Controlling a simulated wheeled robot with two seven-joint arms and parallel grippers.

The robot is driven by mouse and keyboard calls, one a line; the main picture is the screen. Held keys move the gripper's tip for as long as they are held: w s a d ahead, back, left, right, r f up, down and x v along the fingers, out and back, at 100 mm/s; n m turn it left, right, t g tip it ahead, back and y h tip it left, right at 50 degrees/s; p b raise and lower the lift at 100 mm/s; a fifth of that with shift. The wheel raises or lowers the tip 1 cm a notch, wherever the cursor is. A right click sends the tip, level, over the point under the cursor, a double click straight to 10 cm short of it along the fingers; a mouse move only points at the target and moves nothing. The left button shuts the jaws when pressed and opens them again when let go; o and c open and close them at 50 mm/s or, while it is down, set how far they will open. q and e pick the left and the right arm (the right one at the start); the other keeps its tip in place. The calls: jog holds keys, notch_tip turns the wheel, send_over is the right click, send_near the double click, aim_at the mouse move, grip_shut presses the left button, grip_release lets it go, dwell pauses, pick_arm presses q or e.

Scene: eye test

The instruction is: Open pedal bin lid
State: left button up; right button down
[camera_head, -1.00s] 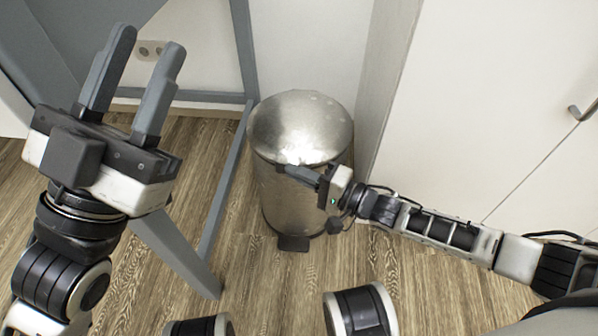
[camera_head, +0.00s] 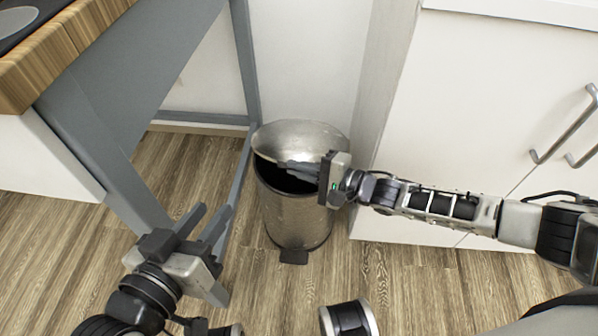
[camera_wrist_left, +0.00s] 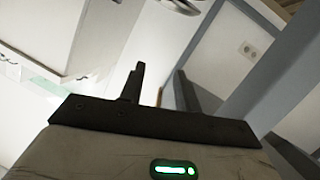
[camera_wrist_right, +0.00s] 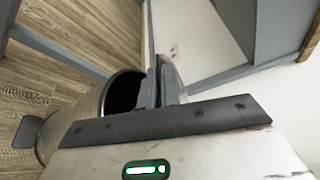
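The silver pedal bin (camera_head: 295,210) stands on the floor, its black pedal (camera_head: 294,257) at the front. Its metal lid (camera_head: 305,138) is tilted up at the front, hinged at the back. The dark inside shows beneath it, and also in the right wrist view (camera_wrist_right: 122,92). My right gripper (camera_head: 285,166) is at the raised front edge of the lid, over the opening. Its fingers look closed together; I see no lid edge clearly between them. My left gripper (camera_head: 214,210) is open and empty, low and left of the bin.
A grey table leg and frame (camera_head: 243,80) stand close left of the bin, under a wooden worktop (camera_head: 60,62). White cabinets (camera_head: 480,110) with metal handles are on the right. A white wall is behind the bin. The floor in front is clear.

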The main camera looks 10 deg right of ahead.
aim_at(302, 149)
jog(key=r, duration=0.1)
jog(key=w+r+p, duration=0.1)
jog(key=w+d+r, duration=0.1)
jog(key=r, duration=0.1)
jog(key=shift+w+p, duration=0.1)
jog(key=shift+p, duration=0.25)
pick_arm(q)
jog(key=shift+a+f+m+g+y+p, duration=0.35)
jog(key=shift+a+f+g+y, duration=0.15)
jog(key=shift+f+g+y, duration=0.3)
pick_arm(e)
jog(key=shift+w+d+r, duration=0.1)
jog(key=shift+w+r, duration=0.4)
jog(key=shift+r, duration=0.25)
jog(key=c, duration=1.6)
grip_release()
jog(key=shift+f, duration=0.1)
jog(key=shift+s+d, duration=0.1)
jog(key=shift+s, duration=0.05)
